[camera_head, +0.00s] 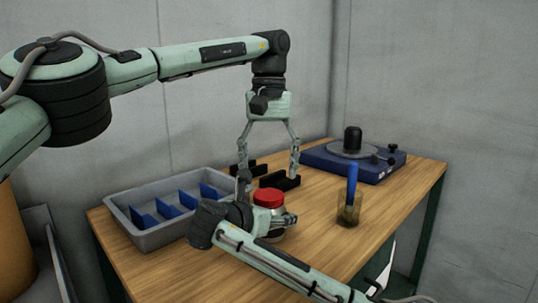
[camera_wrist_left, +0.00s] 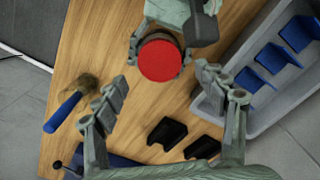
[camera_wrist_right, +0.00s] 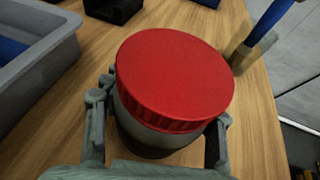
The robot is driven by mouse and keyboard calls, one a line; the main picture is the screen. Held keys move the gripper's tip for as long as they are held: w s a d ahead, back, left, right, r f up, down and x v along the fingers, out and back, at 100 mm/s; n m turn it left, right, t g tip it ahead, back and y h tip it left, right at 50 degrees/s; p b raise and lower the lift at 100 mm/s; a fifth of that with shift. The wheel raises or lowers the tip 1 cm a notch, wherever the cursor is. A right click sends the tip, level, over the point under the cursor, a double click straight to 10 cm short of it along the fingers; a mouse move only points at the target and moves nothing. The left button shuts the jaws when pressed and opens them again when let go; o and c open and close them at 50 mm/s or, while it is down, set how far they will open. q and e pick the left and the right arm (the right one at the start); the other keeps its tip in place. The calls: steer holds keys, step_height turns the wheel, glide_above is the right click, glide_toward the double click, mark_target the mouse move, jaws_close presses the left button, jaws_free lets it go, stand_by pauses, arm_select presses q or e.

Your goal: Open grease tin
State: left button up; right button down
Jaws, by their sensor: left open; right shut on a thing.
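The grease tin (camera_head: 277,226) stands upright on the wooden table, a grey round body under a red screw lid (camera_head: 268,197). The lid sits on the tin and fills the middle of the right wrist view (camera_wrist_right: 175,72). My right gripper (camera_wrist_right: 160,135) is shut around the tin's body, one finger on each side below the lid. My left gripper (camera_head: 268,172) is open and empty, pointing down above the table, behind and above the tin. In the left wrist view its fingers (camera_wrist_left: 170,105) are spread wide, and the red lid (camera_wrist_left: 160,60) lies beyond their tips.
A grey bin (camera_head: 150,239) with blue dividers stands left of the tin. Black holders (camera_head: 279,180) lie behind it. A blue device (camera_head: 353,162) stands at the back right.

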mark_target(268, 194)
arm_select(q)
steer(key=shift+f, duration=2.25)
steer(key=c, duration=1.2)
steer(key=n, duration=0.3)
steer(key=shift+c, duration=0.2)
steer(key=o, duration=1.3)
